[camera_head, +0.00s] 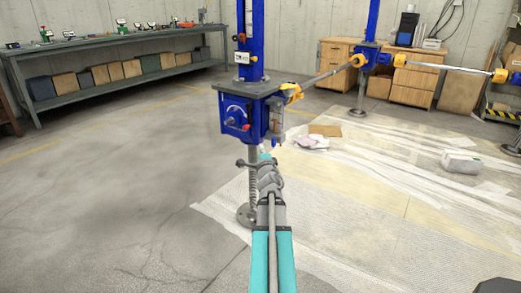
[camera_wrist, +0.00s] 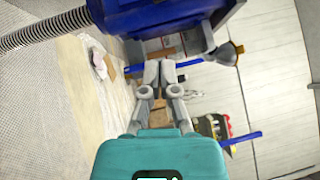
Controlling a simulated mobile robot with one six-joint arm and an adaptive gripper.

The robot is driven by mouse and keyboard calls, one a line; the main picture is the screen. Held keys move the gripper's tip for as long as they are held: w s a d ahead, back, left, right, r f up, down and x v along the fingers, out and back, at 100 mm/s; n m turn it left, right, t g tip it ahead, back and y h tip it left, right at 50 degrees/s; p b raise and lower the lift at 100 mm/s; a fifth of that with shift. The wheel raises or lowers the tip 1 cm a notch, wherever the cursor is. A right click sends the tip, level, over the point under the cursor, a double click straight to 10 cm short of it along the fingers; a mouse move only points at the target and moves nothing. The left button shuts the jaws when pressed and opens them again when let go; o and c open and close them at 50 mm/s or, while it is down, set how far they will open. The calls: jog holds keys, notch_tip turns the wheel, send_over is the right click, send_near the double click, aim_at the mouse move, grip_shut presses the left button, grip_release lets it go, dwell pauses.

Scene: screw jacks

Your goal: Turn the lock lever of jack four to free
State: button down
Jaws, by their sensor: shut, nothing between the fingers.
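The nearest screw jack has a blue housing (camera_head: 240,112) on a post with a coiled screw sleeve below it. Small red-tipped controls (camera_head: 246,127) show on its front face; I cannot tell which is the lock lever or how it is set. A small white label (camera_head: 242,57) on the blue column above is too small to read as a number. In the wrist view my gripper (camera_wrist: 158,66) is shut and empty, its fingertips just below the blue housing (camera_wrist: 165,14) in the picture. In the head view my arm hides the gripper's fingers.
A grey bench (camera_head: 120,63) with boxes stands at the left back. Wooden cabinets (camera_head: 415,80) stand at the back. Shafts with yellow couplings (camera_head: 358,61) run right from the jack. Plastic sheeting (camera_head: 350,190) covers the right floor. The left floor is clear.

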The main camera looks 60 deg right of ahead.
jog(key=w+a+p+x, duration=0.2)
jog(key=x, duration=0.9)
jog(key=shift+w+d+r, duration=0.15)
jog(key=shift+r, duration=0.05)
dwell(0.4)
jog(key=shift+w, duration=1)
jog(key=shift+w, duration=0.1)
